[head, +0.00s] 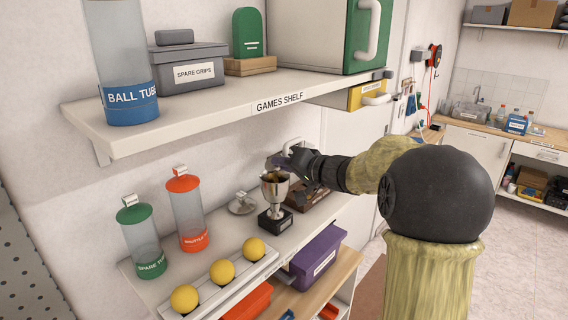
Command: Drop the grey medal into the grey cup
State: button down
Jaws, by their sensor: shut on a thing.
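The grey cup (275,190), a silvery trophy cup on a dark square base, stands upright on the lower shelf. Its mouth faces up and its inside looks brownish. My gripper (284,162) is just above and behind the cup's rim, coming in from the right. It is shut on a small greyish thing, which appears to be the grey medal (274,161). The medal is small and partly hidden by the fingers, so its outline is unclear. I cannot tell whether it touches the rim.
A silvery lid-like piece (243,204) lies left of the cup. A brown box (309,195) sits close on its right. Two clear tubes and several yellow balls (222,272) stand left and in front. The upper games shelf (225,113) overhangs the gripper's space.

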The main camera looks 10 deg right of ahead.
jog(key=c, duration=1.4)
grip_release()
jog(key=shift+c, duration=0.2)
jog(key=b+v, duration=0.2)
jog(key=v, duration=1.5)
jog(key=shift+s, duration=0.2)
